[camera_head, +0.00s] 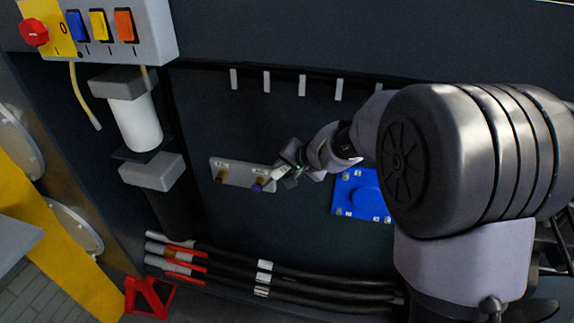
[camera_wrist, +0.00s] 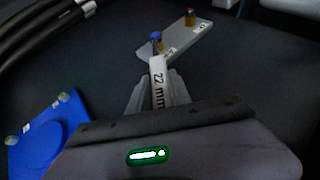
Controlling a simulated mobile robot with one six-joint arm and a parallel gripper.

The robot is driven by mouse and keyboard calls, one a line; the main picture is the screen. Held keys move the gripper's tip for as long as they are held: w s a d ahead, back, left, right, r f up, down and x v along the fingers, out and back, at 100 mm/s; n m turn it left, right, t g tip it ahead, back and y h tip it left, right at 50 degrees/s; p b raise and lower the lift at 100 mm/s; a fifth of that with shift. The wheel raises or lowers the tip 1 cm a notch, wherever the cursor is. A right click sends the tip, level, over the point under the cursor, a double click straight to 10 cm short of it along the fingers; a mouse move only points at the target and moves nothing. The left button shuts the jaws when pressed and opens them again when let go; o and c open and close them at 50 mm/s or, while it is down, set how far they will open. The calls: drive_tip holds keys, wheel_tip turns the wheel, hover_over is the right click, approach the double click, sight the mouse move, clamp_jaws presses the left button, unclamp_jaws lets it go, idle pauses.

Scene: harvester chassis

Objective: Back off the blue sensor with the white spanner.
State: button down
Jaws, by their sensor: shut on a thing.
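My gripper (camera_wrist: 158,95) is shut on the white spanner (camera_wrist: 158,75), which is marked "22 mm" in the wrist view. The spanner points away from the jaws, and its far end is at the blue sensor (camera_wrist: 155,37). I cannot tell whether the spanner's mouth is around the sensor or only beside it. The blue sensor stands on a light grey plate (camera_wrist: 178,42) with a brass-coloured base. In the head view the sensor (camera_head: 257,187) is at the plate's right end, and my gripper (camera_head: 284,170) is just right of it, partly hiding the spanner.
A second, brass-brown sensor (camera_head: 220,176) stands on the plate's left end. A blue cover (camera_head: 362,196) with bolts is to the right, behind my arm. Black hoses (camera_head: 300,280) run below. A white cylinder (camera_head: 135,122) and a switch box (camera_head: 150,30) are at upper left.

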drive_tip(key=shift+w+a+r+p, duration=0.15)
drive_tip(key=shift+r+p, duration=0.1)
drive_tip(key=shift+p, duration=0.5)
drive_tip(key=a+h+p, duration=0.1)
drive_tip(key=p, duration=0.3)
drive_tip(key=shift+w+r+g, duration=0.15)
drive_tip(key=shift+r+g, duration=0.15)
drive_tip(key=shift+r, duration=0.1)
drive_tip(key=p, duration=0.2)
drive_tip(key=a+p, duration=0.1)
drive_tip(key=p, duration=0.1)
drive_tip(key=shift+w+a+r+n+h+p, duration=0.1)
drive_tip(key=shift+w+r+n+h+p, duration=0.1)
drive_tip(key=shift+r+n+h+p, duration=0.15)
drive_tip(key=shift+f, duration=0.1)
drive_tip(key=shift+p, duration=0.4)
drive_tip(key=shift+a+r+p, duration=0.1)
drive_tip(key=shift+r+p, duration=0.1)
drive_tip(key=shift+p, duration=0.15)
drive_tip(key=shift+w+a+g+h+p, duration=0.15)
drive_tip(key=shift+g+h+p, duration=0.15)
drive_tip(key=shift+p, duration=0.35)
drive_tip(key=p, duration=0.4)
drive_tip(key=a+h+p, duration=0.1)
drive_tip(key=p, duration=0.3)
drive_tip(key=shift+w+a+r+p, duration=0.3)
drive_tip(key=shift+r+p, duration=0.05)
drive_tip(key=shift+r, duration=0.05)
